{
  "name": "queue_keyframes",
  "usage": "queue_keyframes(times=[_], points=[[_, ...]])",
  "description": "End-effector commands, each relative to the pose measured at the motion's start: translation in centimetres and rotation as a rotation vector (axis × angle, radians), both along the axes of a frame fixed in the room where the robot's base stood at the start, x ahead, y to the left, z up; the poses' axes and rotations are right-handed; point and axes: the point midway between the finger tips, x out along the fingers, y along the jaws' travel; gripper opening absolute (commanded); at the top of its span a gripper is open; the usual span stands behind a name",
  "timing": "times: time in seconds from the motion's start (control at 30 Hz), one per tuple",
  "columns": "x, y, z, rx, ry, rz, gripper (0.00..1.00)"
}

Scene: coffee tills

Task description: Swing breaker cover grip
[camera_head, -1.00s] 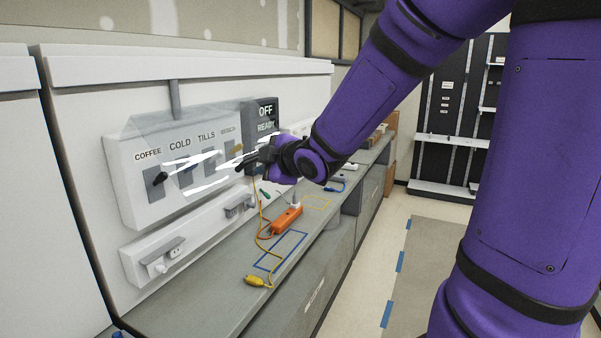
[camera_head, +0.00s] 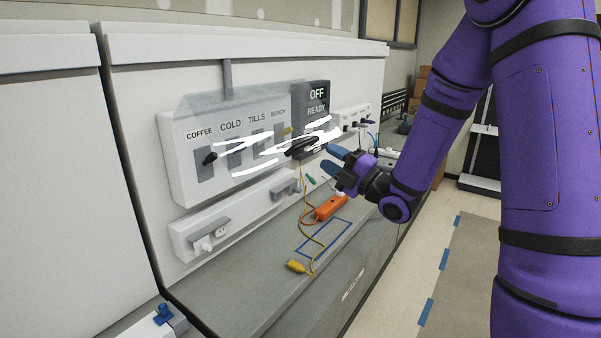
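The breaker panel (camera_head: 185,178) is a white box on the wall, with switches labelled COFFEE, COLD, TILLS and BENCH. A clear cover (camera_head: 205,101) shows as a grey tint along its top, with white glare streaks across the front. A black grip (camera_head: 303,148) sits in front of the panel's right end; its join to the cover is hard to make out. My gripper (camera_head: 327,157) is just right of the grip, its two blue fingers spread and nothing seen between them. I cannot tell whether a fingertip touches the grip.
A dark sign (camera_head: 317,93) reads OFF and READY right of the panel. Below are a white outlet strip (camera_head: 182,240) and a grey counter (camera_head: 240,303). On the counter lie an orange power strip (camera_head: 330,207) and a yellow plug (camera_head: 296,266) with its cord. Floor is clear at right.

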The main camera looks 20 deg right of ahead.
Motion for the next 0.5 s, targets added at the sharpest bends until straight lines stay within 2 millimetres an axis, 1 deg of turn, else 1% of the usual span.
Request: queue_keyframes(times=[0.5], points=[[5.0,3.7,2.2,0.001,0.0,0.001,0.36]])
